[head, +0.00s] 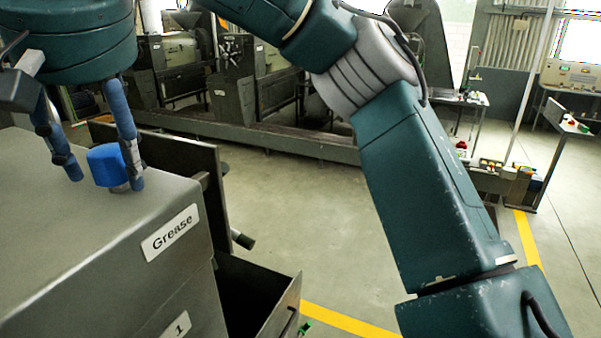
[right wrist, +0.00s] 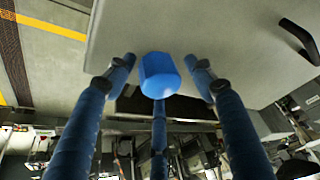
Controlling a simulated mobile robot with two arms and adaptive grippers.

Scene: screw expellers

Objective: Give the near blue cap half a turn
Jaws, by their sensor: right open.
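The blue cap (head: 105,165) stands on the top of the grey metal housing, close to its far edge. It is the only blue cap I can make out. My right gripper (head: 106,180) points down over it with blue fingers spread, one on each side of the cap in the head view. In the right wrist view the faceted cap (right wrist: 158,75) sits between the three open fingers of the gripper (right wrist: 160,82). Gaps show between the cap and the two upper fingers; the third finger overlaps the cap's lower edge, and contact there is unclear. My left gripper is out of view.
The grey housing (head: 60,240) bears a "Grease" label (head: 170,232) and a "1" label. A dark open bin (head: 262,290) juts out at its right. Dark machines (head: 250,75) stand behind. Open floor lies in the middle. A dark handle (right wrist: 299,42) shows in the wrist view.

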